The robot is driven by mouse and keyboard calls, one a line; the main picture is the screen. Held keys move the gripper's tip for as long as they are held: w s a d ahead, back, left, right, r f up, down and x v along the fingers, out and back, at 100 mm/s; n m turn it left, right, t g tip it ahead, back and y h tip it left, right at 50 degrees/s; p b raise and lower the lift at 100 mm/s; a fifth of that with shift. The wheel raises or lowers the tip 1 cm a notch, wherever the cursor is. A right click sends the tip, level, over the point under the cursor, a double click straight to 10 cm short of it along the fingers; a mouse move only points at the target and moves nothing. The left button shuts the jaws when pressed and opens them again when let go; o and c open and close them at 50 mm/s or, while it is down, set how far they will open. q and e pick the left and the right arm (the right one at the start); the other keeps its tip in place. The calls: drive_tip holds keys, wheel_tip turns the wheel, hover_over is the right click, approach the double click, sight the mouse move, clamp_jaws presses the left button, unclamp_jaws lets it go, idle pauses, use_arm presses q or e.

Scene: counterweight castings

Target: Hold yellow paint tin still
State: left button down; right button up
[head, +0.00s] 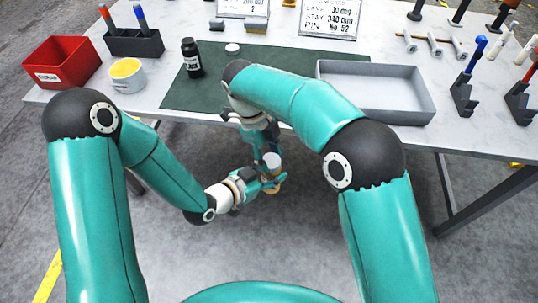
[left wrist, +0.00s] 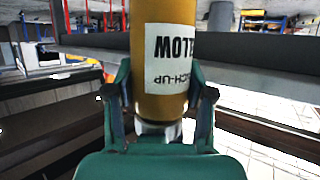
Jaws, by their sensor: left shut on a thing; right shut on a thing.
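The yellow paint tin (left wrist: 166,98) stands between the two fingers of my left gripper (left wrist: 160,112), which is shut on it. Its white label reads upside down in the left wrist view. In the head view my left gripper (head: 268,183) is low in front of the table, and only a small yellow part of the tin (head: 279,187) shows. My right gripper (head: 267,148) comes down from above, close to the left one, and is shut at a pale cylindrical top (head: 271,160) that seems to belong to the tin. Its exact contact is hidden.
The table (head: 180,75) lies behind my grippers with a dark green mat (head: 190,97). On it are a red bin (head: 62,65), a white pot with yellow inside (head: 127,76), a black jar (head: 191,58) and a grey tray (head: 375,102). Open floor is below.

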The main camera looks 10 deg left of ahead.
drive_tip(key=shift+w, duration=0.15)
drive_tip(key=o, duration=0.7)
drive_tip(key=shift+r, duration=2.25)
drive_tip(key=shift+c, duration=0.3)
